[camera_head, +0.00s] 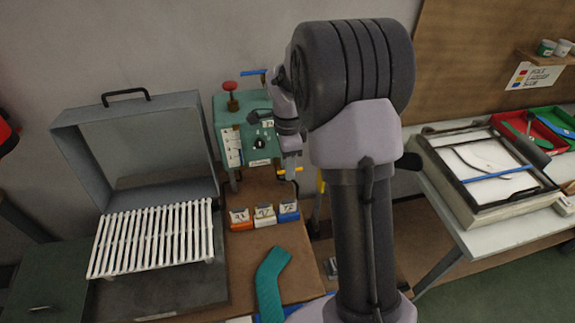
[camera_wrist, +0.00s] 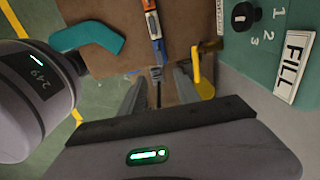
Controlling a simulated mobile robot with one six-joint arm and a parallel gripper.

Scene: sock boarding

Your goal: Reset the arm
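My arm stands raised in the centre-right of the head view, its big dark joint high up. My gripper (camera_wrist: 158,76) shows in the wrist view with its two fingers apart and nothing between them. It hangs over the brown tabletop (camera_wrist: 120,18) beside the green machine (camera_head: 243,130). In the head view the gripper is small and partly hidden by my own arm. The machine's panel (camera_wrist: 256,45) with a FILL label is at the right of the wrist view. A teal sock (camera_head: 270,285) lies flat on the table, and also shows in the wrist view (camera_wrist: 90,37).
A grey open-lidded case (camera_head: 75,145) with a white slatted rack (camera_head: 150,237) stands left. Small numbered blocks in orange, white and blue (camera_head: 288,213) sit before the machine. A right-hand table (camera_head: 480,238) holds a framed tray (camera_head: 450,180) and a red bin (camera_head: 553,125).

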